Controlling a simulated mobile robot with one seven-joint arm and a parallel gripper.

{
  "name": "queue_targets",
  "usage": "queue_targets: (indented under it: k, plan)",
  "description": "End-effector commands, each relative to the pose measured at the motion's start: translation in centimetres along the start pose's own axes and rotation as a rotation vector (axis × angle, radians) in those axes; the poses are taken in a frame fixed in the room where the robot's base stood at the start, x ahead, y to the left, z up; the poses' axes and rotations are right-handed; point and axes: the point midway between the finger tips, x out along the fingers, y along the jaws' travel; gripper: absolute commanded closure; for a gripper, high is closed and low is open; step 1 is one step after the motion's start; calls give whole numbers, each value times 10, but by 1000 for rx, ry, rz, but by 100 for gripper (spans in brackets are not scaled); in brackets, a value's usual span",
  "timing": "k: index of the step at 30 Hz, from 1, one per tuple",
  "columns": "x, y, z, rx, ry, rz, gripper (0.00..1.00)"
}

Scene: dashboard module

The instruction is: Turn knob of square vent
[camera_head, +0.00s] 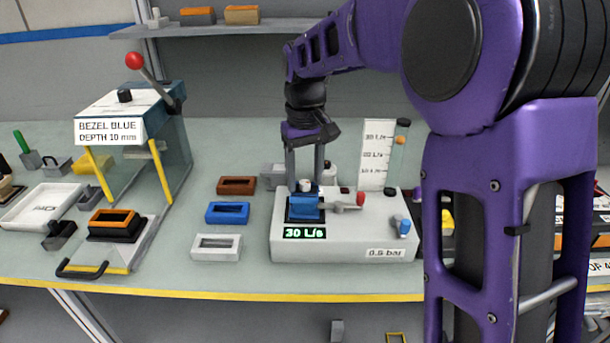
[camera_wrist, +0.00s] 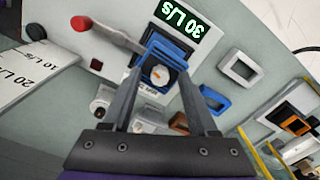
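The square vent is a blue block (camera_head: 305,207) on the grey test box (camera_head: 345,240), above a display reading 30 L/s. A small white knob (camera_head: 305,186) sits on its top. The vent (camera_wrist: 176,50) and its pale round knob (camera_wrist: 160,75) also show in the wrist view. My gripper (camera_head: 305,187) points down over the vent, one finger on each side of the knob. In the wrist view my gripper (camera_wrist: 158,74) is open, with visible gaps between the fingers and the knob. Whether a fingertip touches the vent frame cannot be told.
A red-tipped lever (camera_head: 347,203) and a blue knob (camera_head: 402,226) are on the box right of the vent. A flow scale (camera_head: 378,155) stands behind. Brown (camera_head: 237,185), blue (camera_head: 228,212) and white (camera_head: 216,247) bezels lie left. A bezel press (camera_head: 130,115) stands further left.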

Motion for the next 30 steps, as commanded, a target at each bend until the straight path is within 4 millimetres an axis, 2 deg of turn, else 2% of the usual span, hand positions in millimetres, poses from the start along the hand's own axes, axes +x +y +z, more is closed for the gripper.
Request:
queue_targets:
  k: [7,11,14,24,30]
  plan:
    - [-2,0,0,0,0,0,41]
    - [-15,0,-1,0,3,0,41]
    - [-35,0,-1,0,5,0,41]
    - [-119,0,-1,-1,4,0,41]
    - [-156,0,0,-1,2,0,41]
